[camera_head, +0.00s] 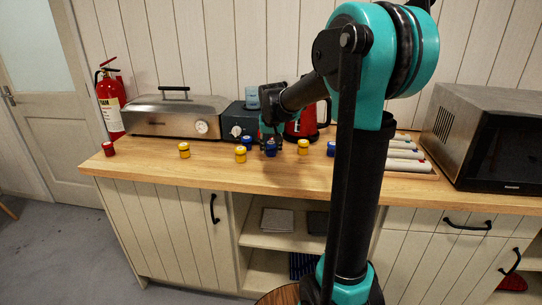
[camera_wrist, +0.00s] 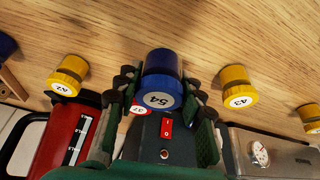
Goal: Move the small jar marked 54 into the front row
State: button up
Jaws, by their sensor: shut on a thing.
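The small jar marked 54 (camera_wrist: 161,86) is blue, with its number on a white round label. It sits between the two fingers of my gripper (camera_wrist: 160,92), which is shut on it. In the head view the blue jar (camera_head: 271,149) shows just below my gripper (camera_head: 269,140) at the middle of the counter. I cannot tell whether its base touches the wood. Part of its body is hidden by the fingers.
On the counter (camera_head: 210,168), yellow jars (camera_head: 241,155) (camera_head: 303,147) flank it, with a blue jar (camera_head: 331,149) to the right. Further left are a yellow jar (camera_head: 184,150) and a red jar (camera_head: 109,149). A red kettle (camera_head: 302,127) and steel appliance (camera_head: 170,117) stand behind. The front strip is clear.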

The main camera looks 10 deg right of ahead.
aim_at(271, 155)
jog(key=shift+f, duration=1.6)
jog(key=o, duration=1.2)
jog(key=shift+f, duration=0.15)
jog(key=v, duration=1.2)
